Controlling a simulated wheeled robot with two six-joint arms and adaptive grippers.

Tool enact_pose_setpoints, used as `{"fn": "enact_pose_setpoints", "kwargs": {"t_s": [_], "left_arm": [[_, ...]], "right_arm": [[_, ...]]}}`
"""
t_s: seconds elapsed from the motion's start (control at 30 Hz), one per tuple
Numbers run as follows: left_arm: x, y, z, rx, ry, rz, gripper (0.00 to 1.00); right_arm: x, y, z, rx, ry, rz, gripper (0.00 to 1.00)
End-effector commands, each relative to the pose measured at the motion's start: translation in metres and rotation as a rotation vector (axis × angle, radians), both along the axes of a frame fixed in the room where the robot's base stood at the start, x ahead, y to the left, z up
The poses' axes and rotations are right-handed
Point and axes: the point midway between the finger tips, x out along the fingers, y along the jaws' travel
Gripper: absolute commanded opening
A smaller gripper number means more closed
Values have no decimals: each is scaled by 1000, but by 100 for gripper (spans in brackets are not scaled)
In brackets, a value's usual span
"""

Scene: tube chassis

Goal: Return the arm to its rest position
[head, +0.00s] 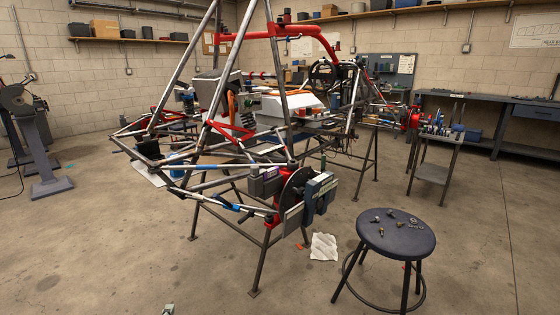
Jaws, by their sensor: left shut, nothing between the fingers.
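Only a small tip of my left gripper (168,310) shows at the bottom edge of the head view, left of the middle. It is shut and empty, low and apart from everything, with bare floor around it in the picture. The rest of my left arm is out of the frame. My right gripper is not in view.
A tube chassis (205,165) on stands fills the middle, its near wheel hub with brake disc (297,187) facing me. A round stool (396,233) with small parts stands at the right front. A white cloth (324,246) lies on the floor. The front left floor is clear.

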Motion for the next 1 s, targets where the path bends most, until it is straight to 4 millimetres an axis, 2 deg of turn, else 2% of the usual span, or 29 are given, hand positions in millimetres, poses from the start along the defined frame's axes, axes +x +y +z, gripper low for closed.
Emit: {"fn": "enact_pose_setpoints", "kwargs": {"t_s": [0.03,0.1,0.2,0.33,0.5,0.57,0.77,0.87,1.0], "left_arm": [[-25,-1,-31,-237,81,102,0],[-59,-8,-69,-535,189,251,0],[-104,-26,-108,-848,318,435,0],[-156,-57,-139,-1146,467,650,0],[-218,-101,-158,-1435,652,920,0],[-220,-99,-152,-1437,660,950,0],[-229,-83,-171,-1393,656,1005,0],[-240,-74,-179,-1366,657,1037,0],[-269,-58,-182,-1319,663,1085,0]], "right_arm": [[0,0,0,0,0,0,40],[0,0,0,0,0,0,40],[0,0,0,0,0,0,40],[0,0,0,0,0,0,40],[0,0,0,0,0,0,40],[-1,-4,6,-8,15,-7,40],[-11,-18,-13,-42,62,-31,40],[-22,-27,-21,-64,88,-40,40],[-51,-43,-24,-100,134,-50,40]]}}
